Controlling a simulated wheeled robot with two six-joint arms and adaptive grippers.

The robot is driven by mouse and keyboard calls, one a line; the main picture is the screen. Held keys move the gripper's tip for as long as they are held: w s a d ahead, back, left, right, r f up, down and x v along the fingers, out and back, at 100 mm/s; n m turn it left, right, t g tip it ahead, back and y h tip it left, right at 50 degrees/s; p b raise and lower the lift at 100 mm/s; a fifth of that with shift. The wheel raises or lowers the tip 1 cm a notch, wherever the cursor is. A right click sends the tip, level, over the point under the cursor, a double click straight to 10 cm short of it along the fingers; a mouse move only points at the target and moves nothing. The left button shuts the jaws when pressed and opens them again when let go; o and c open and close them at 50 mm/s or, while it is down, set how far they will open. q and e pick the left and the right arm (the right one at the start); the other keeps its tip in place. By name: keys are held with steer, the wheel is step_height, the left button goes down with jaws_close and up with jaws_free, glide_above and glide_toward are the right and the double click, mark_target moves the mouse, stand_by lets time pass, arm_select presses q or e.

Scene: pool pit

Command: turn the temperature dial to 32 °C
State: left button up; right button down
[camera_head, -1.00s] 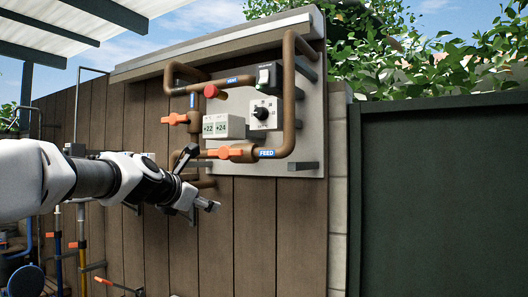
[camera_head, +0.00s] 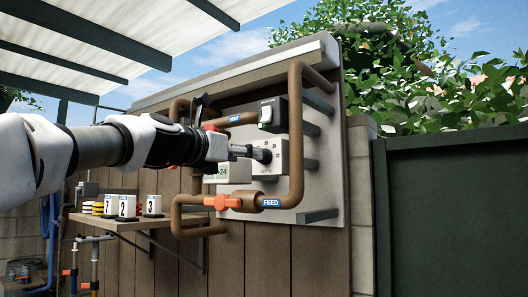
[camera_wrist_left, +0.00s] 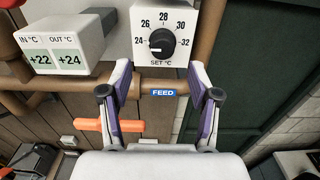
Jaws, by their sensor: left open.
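The temperature dial is a round black knob (camera_wrist_left: 162,42) on a white box (camera_wrist_left: 190,12) marked SET °C, with 24, 26, 28, 30 and 32 around it. In the left wrist view its white pointer mark is at the lower left, near 24. In the head view the knob (camera_head: 266,156) shows just beyond my left gripper (camera_head: 250,152), which partly covers the box. In the left wrist view my left gripper (camera_wrist_left: 160,68) is open and empty, its fingertips spread just below the knob. Whether they touch anything is unclear. My right gripper is not in view.
A display box (camera_wrist_left: 62,50) reading IN +22 and OUT +24 sits left of the dial. A brown pipe labelled FEED (camera_head: 271,203) with an orange valve handle (camera_head: 222,202) runs below. A switch box (camera_head: 271,114) is above. A shelf (camera_head: 137,222) holds numbered blocks.

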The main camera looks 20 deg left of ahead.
mark_target(261, 162)
arm_select(q)
steer(key=x, duration=0.2)
steer(key=p+x, duration=0.1)
steer(key=x, duration=0.1)
steer(key=p+x, duration=0.1)
steer(key=x, duration=0.1)
steer(key=shift+w+d, duration=0.15)
steer(key=shift+d, duration=0.2)
steer(key=shift+a, duration=0.1)
steer(key=shift+s+a+r, duration=0.2)
steer(key=shift+s+a, duration=0.15)
steer(key=shift+s, duration=0.3)
steer(key=shift+c, duration=1.4)
steer(key=shift+s+r, duration=0.1)
steer(key=shift+s, duration=0.15)
jaws_close()
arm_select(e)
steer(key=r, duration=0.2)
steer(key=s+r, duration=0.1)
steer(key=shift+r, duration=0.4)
